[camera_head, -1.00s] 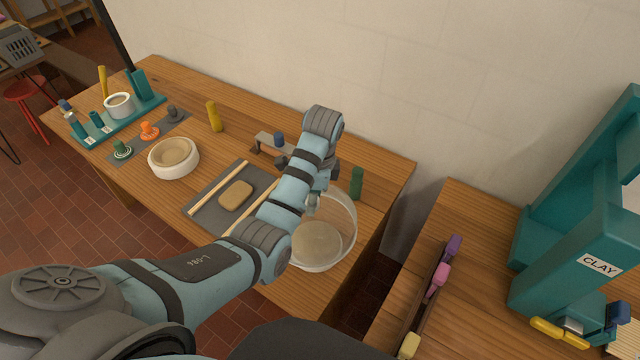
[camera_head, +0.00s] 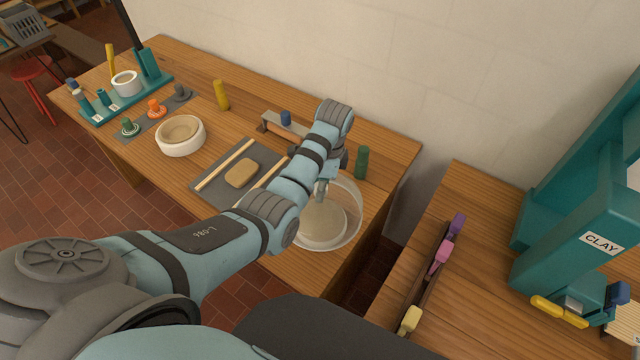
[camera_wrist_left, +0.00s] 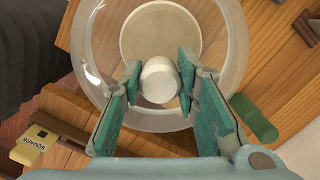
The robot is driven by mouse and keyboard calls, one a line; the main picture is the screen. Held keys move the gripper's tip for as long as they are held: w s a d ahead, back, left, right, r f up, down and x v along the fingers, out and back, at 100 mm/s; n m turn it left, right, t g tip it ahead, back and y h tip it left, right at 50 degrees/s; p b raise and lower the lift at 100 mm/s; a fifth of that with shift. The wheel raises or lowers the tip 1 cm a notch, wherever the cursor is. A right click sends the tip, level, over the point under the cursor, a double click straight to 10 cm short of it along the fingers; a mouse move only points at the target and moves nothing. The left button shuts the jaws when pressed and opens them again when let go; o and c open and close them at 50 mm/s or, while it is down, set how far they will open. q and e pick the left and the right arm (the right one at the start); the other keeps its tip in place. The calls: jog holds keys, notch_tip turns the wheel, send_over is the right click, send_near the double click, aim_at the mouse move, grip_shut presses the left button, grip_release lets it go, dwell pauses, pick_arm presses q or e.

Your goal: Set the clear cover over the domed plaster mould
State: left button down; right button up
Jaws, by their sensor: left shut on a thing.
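The clear cover (camera_head: 354,218) is a wide transparent dome with a white knob (camera_wrist_left: 159,80), at the near right end of the left bench. My left gripper (camera_head: 323,190) comes from above and is shut on the knob, with a teal finger on each side in the left wrist view. The pale round plaster mould (camera_head: 322,224) shows through the clear wall, below the cover. In the left wrist view the mould (camera_wrist_left: 158,28) appears inside the outline of the cover (camera_wrist_left: 96,62), towards the picture's top. I cannot tell whether the cover's rim touches the bench. My right gripper is not in view.
A green cylinder (camera_head: 361,162) stands close beside the cover. A grey mat (camera_head: 212,188) with a clay slab (camera_head: 241,173) and wooden strips lies to the left. A white bowl (camera_head: 181,148) is farther left. A gap separates the right bench (camera_head: 470,275).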

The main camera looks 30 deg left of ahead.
pick_arm(q)
jog(key=shift+w+f+b, duration=0.25)
jog(key=shift+f+b, duration=0.05)
jog(key=shift+f, duration=0.6)
jog(key=shift+s+f+b, duration=0.15)
jog(key=shift+f+b, duration=0.2)
jog(key=shift+f, duration=0.2)
jog(key=shift+f+b, duration=1.1)
jog(key=shift+f, duration=0.8)
jog(key=c, duration=1.2)
grip_release()
jog(key=shift+r, duration=0.1)
jog(key=shift+o, duration=0.2)
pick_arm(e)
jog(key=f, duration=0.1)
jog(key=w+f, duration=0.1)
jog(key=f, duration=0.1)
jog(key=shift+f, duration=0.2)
